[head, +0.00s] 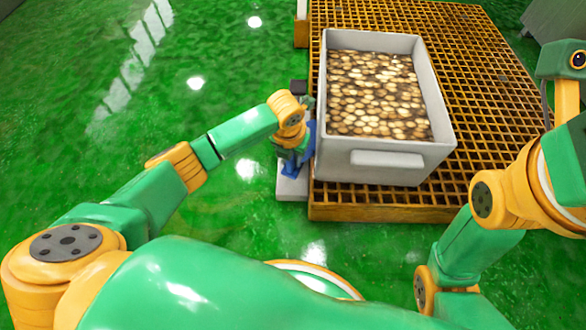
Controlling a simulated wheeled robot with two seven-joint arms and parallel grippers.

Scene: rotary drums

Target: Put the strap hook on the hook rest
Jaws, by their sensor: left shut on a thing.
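My left gripper (292,160) is at the left side of the grey bin, low beside its wall, pointing down. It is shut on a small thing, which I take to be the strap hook. The held thing is mostly hidden by the gripper and too small to make out clearly. Blue parts show at the gripper's end, just above a light grey block (291,188) at the platform's left edge. I cannot tell whether they touch, or which part here is the hook rest. My right arm comes in at the right, but its gripper is out of view.
The grey bin (385,165), full of round yellowish pieces (378,95), stands on a brown grated platform (480,90). A small dark block (298,87) is left of the bin. Green shiny floor (200,60) lies open at the left.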

